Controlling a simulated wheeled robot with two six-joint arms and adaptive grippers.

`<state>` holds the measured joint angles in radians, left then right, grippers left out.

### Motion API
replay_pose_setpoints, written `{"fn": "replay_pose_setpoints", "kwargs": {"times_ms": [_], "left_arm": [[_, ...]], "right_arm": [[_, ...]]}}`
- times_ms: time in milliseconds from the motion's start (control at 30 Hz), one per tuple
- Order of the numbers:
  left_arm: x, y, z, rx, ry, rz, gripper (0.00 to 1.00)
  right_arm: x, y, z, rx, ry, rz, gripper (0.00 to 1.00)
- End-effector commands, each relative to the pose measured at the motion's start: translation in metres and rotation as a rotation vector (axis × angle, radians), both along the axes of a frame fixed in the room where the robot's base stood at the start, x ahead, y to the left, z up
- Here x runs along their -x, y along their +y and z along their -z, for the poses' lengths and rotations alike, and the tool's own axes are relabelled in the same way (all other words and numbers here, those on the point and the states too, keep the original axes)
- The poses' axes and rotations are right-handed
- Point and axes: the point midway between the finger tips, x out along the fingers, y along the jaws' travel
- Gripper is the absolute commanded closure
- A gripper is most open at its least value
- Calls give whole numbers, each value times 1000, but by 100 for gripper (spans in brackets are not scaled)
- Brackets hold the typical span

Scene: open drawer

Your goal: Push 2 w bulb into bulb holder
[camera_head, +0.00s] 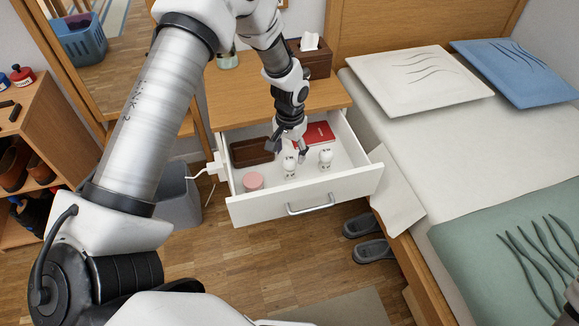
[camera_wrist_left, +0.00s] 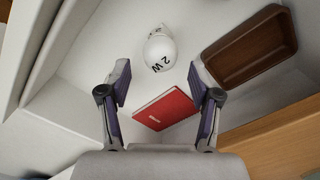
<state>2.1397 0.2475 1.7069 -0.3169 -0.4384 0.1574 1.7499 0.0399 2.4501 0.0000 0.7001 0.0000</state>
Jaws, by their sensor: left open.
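In the left wrist view, a white bulb marked "2 W" (camera_wrist_left: 160,54) lies past my open fingertips, untouched. My left gripper is open, empty and pointing down over the drawer. I cannot clearly identify a bulb holder. My right gripper is not in view.
In the drawer are a brown tray (camera_head: 252,151), a red book (camera_head: 319,133) and a pink round item (camera_head: 253,181). A white corded fitting (camera_head: 215,168) is at the drawer's left side. The bed (camera_head: 425,140) stands right of the drawer.

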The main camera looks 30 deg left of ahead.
Motion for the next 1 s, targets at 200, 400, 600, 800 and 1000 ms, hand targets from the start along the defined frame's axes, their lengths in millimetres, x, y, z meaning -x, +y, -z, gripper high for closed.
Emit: {"fn": "replay_pose_setpoints", "kwargs": {"times_ms": [200, 400, 600, 800, 1000], "left_arm": [[0, 0, 0, 0, -1, 0, 37], [1, 0, 20, 0, 1, 0, 37], [1, 0, 51, 0, 0, 0, 37], [0, 0, 52, 0, -1, 0, 37], [1, 0, 52, 0, -1, 0, 51]], "right_arm": [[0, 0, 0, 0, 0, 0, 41], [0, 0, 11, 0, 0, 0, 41], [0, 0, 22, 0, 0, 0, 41], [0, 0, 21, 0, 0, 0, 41], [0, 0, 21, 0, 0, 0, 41]]}}
